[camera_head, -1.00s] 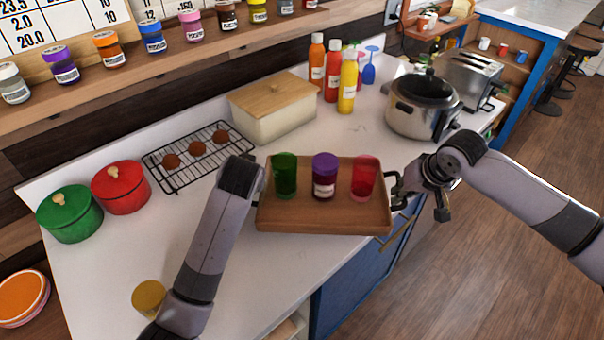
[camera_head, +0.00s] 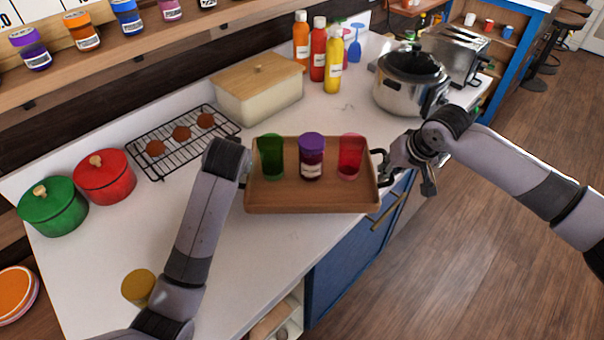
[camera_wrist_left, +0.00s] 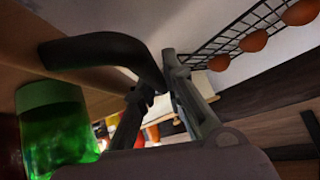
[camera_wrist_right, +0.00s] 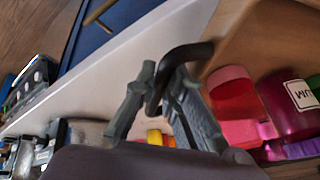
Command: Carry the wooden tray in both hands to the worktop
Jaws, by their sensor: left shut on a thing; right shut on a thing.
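The wooden tray (camera_head: 312,203) is level in the head view, over the front part of the white worktop (camera_head: 215,270). I cannot tell whether its underside touches the worktop. It carries an upright green cup (camera_head: 271,157), a purple-lidded jar (camera_head: 312,160) and a red cup (camera_head: 350,157) in a row. My left gripper (camera_wrist_left: 150,85) is shut on the tray's dark left handle (camera_wrist_left: 100,52); the arm largely hides this in the head view. My right gripper (camera_wrist_right: 165,85) is shut on the dark right handle (camera_wrist_right: 185,55), also seen at the tray's right side in the head view (camera_head: 379,160).
Behind the tray are a wire rack (camera_head: 150,137) with brown balls, a cream bin (camera_head: 258,95) and bottles (camera_head: 332,72). A cooker (camera_head: 408,95) stands right; red (camera_head: 104,180) and green pots (camera_head: 52,210) stand left. A yellow-topped item (camera_head: 138,287) is near my left arm.

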